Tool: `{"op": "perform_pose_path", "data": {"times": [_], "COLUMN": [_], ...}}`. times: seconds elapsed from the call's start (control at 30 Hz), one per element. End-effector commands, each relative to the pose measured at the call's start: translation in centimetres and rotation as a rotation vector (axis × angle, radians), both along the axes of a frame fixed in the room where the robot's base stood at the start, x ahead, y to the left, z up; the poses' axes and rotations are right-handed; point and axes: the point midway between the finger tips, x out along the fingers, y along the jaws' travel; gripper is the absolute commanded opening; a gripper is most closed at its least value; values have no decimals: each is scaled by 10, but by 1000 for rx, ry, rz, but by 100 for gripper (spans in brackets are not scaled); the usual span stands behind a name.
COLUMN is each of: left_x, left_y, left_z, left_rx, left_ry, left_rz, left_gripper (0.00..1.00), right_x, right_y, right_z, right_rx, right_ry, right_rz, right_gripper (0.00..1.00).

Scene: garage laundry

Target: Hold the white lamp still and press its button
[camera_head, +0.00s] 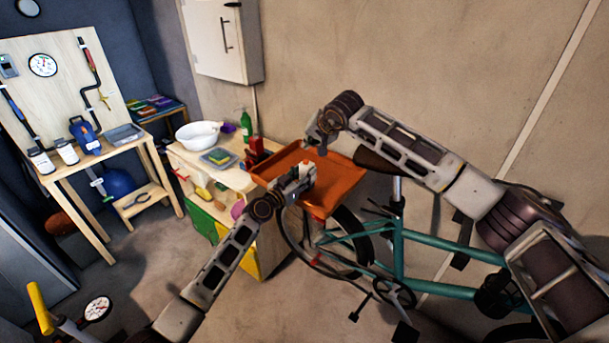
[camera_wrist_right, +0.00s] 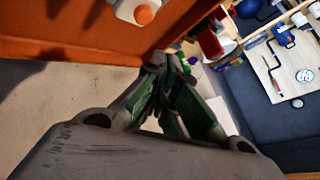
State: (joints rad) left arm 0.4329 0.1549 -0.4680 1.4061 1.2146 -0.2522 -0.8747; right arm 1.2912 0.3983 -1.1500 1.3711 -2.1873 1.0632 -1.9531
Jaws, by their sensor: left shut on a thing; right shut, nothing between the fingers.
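The small white lamp (camera_head: 306,169) stands on the orange tray (camera_head: 343,187), partly hidden by my left gripper. In the right wrist view the white lamp (camera_wrist_right: 122,9) shows at the top edge, cut off, with a round orange button (camera_wrist_right: 144,14) on it. My left gripper (camera_head: 302,182) is shut on the lamp, reaching it from the front left. My right gripper (camera_head: 317,146) is shut and empty above the back part of the tray, apart from the lamp. Its closed fingertips (camera_wrist_right: 164,62) also show in the right wrist view, with a gap between them and the button.
A teal bicycle (camera_head: 430,254) stands below and right of the tray. Left of the tray, a wooden cabinet holds a white bowl (camera_head: 197,136), a sponge (camera_head: 218,157) and a green bottle (camera_head: 246,124). A workbench (camera_head: 105,161) stands farther left. The wall lies close behind my right arm.

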Motion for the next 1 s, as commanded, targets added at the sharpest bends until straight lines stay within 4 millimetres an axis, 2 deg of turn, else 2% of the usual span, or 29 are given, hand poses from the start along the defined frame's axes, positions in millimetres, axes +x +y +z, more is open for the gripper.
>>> {"op": "perform_pose_path", "data": {"times": [0.5, 0.87, 0.9, 1.0], "left_x": [0, 0, 0, 0], "left_y": [0, 0, 0, 0], "left_z": [0, 0, 0, 0], "left_rx": [0, 0, 0, 0], "left_ry": [0, 0, 0, 0], "left_rz": [0, 0, 0, 0], "left_gripper": [10, 10, 42, 55], "right_x": [0, 0, 0, 0], "right_y": [0, 0, 0, 0], "right_z": [30, 34, 34, 33], "right_rx": [0, -1, 0, 0], "right_ry": [0, 1, 1, 0], "right_rz": [0, 0, 1, 0], "right_gripper": [0, 0, 0, 0]}}
